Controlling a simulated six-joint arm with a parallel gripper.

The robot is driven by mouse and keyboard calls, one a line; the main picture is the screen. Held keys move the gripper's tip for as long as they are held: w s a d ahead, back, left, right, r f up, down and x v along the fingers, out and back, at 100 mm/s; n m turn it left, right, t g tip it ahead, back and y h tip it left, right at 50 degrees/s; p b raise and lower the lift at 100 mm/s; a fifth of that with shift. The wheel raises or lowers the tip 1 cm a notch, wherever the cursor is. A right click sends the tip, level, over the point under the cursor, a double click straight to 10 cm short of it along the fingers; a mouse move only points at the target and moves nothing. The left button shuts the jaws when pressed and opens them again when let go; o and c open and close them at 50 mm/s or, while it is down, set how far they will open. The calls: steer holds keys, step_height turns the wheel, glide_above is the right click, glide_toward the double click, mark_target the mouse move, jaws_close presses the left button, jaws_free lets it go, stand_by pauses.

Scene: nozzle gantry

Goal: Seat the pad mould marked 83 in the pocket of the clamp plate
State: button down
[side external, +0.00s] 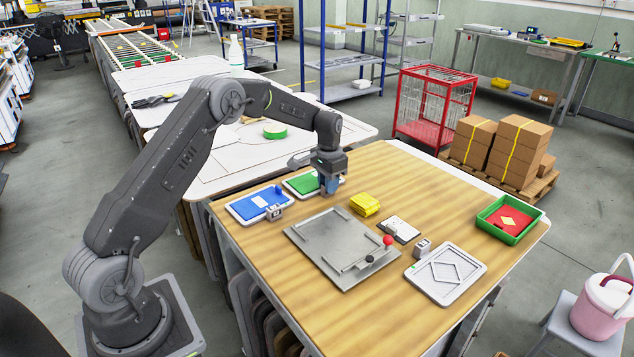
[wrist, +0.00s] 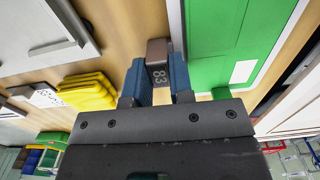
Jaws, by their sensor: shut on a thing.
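My gripper (side external: 328,188) is above the near right part of the green tray at the table's far left. In the side view the fingers largely hide the mould. The grey clamp plate (side external: 325,238) lies flat mid-table, nearer the camera than my gripper. Low strips stand on it, and a red knob (side external: 388,240) and a black knob are at its right side. I cannot clearly make out the pocket.
The green tray (side external: 299,183) and blue tray (side external: 249,205) lie on the left, with a grey block (side external: 274,212) by the blue one. A yellow stack (side external: 365,204), white card (side external: 398,226), another grey block (side external: 422,247), white diamond-patterned tray (side external: 470,266) and green bin (side external: 488,219) are to the right.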

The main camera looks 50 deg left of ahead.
steer(key=shift+r, duration=2.6)
steer(key=shift+d+r+n, duration=0.1)
steer(key=shift+d+n, duration=0.4)
steer(key=shift+d, duration=0.15)
steer(key=s+d+r+n, duration=0.2)
steer(key=s+d+n, duration=0.1)
steer(key=d+n, duration=1.3)
steer(key=shift+n, duration=0.5)
steer(key=shift+a+f, duration=0.25)
steer(key=shift+f, duration=0.5)
steer(key=shift+a+f, duration=0.2)
steer(key=shift+f, duration=0.6)
steer(key=shift+a+f, duration=0.25)
steer(key=shift+f, duration=0.5)
steer(key=shift+f, duration=0.9)
steer(key=c, duration=0.9)
jaws_free()
